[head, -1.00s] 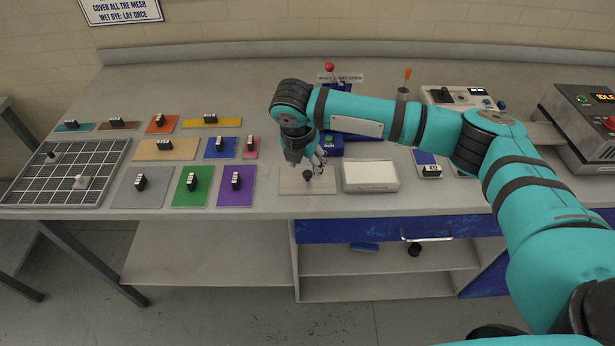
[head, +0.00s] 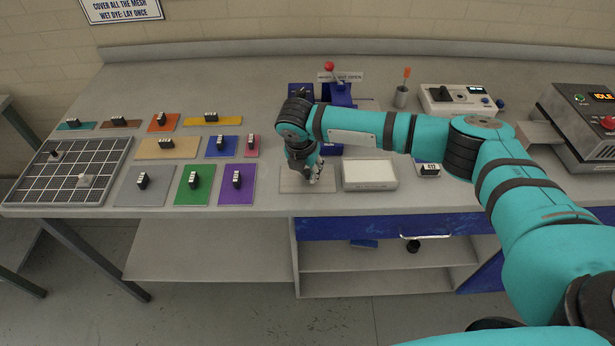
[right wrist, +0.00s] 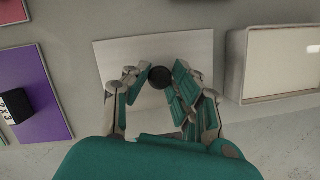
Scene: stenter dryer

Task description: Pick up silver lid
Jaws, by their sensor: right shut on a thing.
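The silver lid is a flat, pale grey rectangular plate (head: 290,185) with a dark round knob. It lies at the front of the bench, left of a white-topped box; I cannot tell whether it is raised at all. My right gripper (head: 314,180) reaches down over it and hides the knob in the head view. In the right wrist view the lid (right wrist: 120,55) is under the fingers, and the gripper (right wrist: 158,80) is shut on its dark knob (right wrist: 160,77). My left gripper is not in view.
The white-topped box (head: 370,174) stands close to the lid's right. A purple panel (head: 236,186) and several other coloured panels lie to the left, beside a mesh frame (head: 60,172). A blue device (head: 340,95) stands behind my right arm.

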